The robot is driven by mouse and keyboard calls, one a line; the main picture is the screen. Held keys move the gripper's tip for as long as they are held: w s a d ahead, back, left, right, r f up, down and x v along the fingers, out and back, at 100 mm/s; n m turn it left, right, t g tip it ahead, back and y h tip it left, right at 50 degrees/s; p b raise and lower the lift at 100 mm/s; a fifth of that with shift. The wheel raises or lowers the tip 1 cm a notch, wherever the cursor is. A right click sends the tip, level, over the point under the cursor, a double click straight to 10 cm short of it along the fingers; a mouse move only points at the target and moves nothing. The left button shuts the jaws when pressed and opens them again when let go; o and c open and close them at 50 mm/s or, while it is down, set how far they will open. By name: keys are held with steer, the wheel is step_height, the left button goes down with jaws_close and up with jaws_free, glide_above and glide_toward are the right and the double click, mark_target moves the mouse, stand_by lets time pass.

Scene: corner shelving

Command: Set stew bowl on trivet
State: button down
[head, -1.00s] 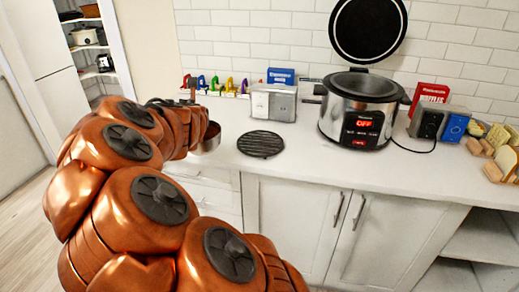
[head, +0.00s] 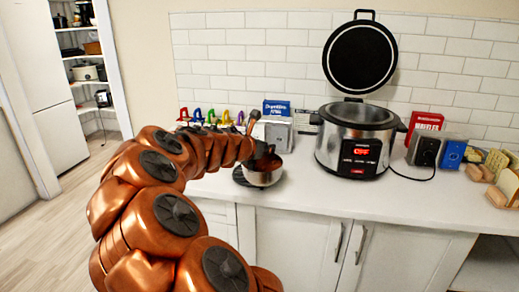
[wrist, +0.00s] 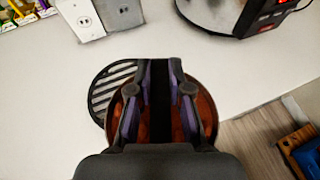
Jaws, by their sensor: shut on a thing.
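My gripper (wrist: 160,72) is shut on the metal stew bowl (head: 262,179), its fingers reaching over the bowl. Reddish-orange stew shows inside the bowl in the wrist view, where the bowl's rim (wrist: 212,112) shows beside the fingers. The black slatted round trivet (wrist: 106,85) lies on the counter, partly covered by the bowl and gripper. Its left edge also shows in the head view (head: 239,178). The bowl overlaps the trivet's right side in the wrist view. I cannot tell whether the bowl touches it.
A multicooker (head: 357,140) with its lid raised stands right of the bowl on the white counter (head: 330,198). A wall outlet box (head: 279,134), a blue box (head: 277,108) and colourful clips (head: 210,117) are behind. The counter front right of the bowl is clear.

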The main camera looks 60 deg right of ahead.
steer(key=w+d+f+p, duration=0.1)
steer(key=w+d, duration=0.6)
steer(key=d, duration=0.1)
steer(key=shift+w, duration=0.3)
steer(key=shift+d+f+p, duration=0.2)
steer(key=shift+f+p, duration=0.25)
steer(key=shift+f, duration=1.3)
steer(key=c, duration=1.1)
jaws_free()
steer(key=shift+f, duration=0.15)
